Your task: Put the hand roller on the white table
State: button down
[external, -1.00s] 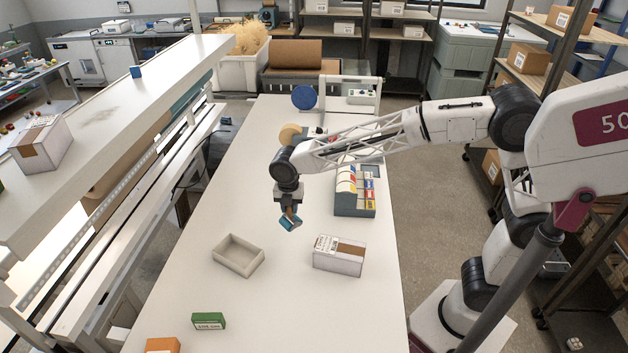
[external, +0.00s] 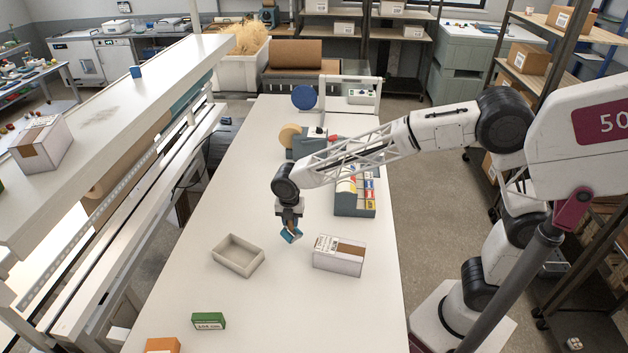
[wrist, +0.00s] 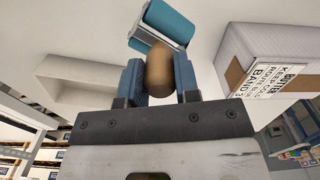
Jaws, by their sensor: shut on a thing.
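The hand roller (wrist: 170,24) has a blue cylinder and a brown handle. In the wrist view its handle sits between the fingers of my gripper (wrist: 159,80), which is shut on it. In the external view my gripper (external: 291,224) points down, with the blue roller head (external: 291,236) just below its fingers. The roller is low over the white table (external: 260,310), between the open tray and the carton. I cannot tell whether it touches the table.
An empty open tray (external: 238,264) is left of the roller and a white carton with brown tape (external: 339,264) is right of it. A rack of small coloured boxes (external: 355,200) stands behind. A green box (external: 208,321) and an orange box (external: 162,345) are at the front left. The front middle is clear.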

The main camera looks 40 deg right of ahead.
aim_at(291, 230)
jog(key=shift+f, duration=1.6)
jog(key=shift+f, duration=0.1)
jog(key=c, duration=0.8)
grip_release()
jog(key=shift+c, duration=0.2)
notch_tip(291, 230, up, 12)
